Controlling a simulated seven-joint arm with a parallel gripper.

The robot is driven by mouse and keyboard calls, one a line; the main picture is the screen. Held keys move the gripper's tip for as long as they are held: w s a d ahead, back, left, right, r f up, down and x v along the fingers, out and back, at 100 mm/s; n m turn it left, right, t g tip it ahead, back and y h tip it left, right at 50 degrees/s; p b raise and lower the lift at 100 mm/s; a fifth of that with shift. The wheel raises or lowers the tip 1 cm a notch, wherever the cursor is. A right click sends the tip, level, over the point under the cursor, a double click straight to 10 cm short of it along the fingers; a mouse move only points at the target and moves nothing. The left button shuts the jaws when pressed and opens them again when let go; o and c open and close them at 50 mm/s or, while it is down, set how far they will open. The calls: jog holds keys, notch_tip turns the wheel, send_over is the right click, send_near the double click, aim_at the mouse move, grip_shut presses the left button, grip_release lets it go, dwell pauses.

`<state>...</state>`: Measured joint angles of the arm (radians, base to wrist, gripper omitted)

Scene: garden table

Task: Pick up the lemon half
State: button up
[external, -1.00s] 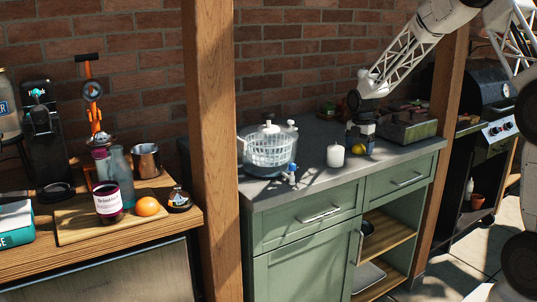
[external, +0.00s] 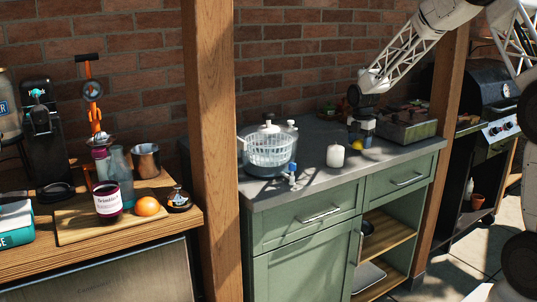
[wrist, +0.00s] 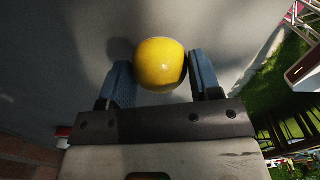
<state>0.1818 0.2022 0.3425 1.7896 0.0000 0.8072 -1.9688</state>
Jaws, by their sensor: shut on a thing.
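The lemon half (wrist: 158,65) is a rounded yellow thing between the two blue fingers of my gripper (wrist: 160,72) in the wrist view. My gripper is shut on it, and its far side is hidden. In the external view, a small patch of yellow, the lemon half (external: 356,145), shows at the lower end of my gripper (external: 361,137), low over the grey countertop. I cannot tell whether the lemon half touches the counter.
A white candle (external: 335,155) stands just left of my gripper on the grey counter (external: 310,185). A salad spinner (external: 268,150) and a small blue-and-white item (external: 291,174) are further left. A metal tray (external: 408,130) lies to the right, beside a wooden post (external: 448,120).

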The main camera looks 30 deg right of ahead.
jog(key=shift+r, duration=0.7)
jog(key=shift+s+r, duration=0.2)
jog(key=shift+s, duration=0.1)
jog(key=s+a+r, duration=0.1)
jog(key=s+a, duration=0.1)
jog(key=s, duration=1.3)
jog(key=shift+a+r, duration=0.2)
jog(key=shift+a, duration=0.2)
jog(key=shift+s, duration=0.1)
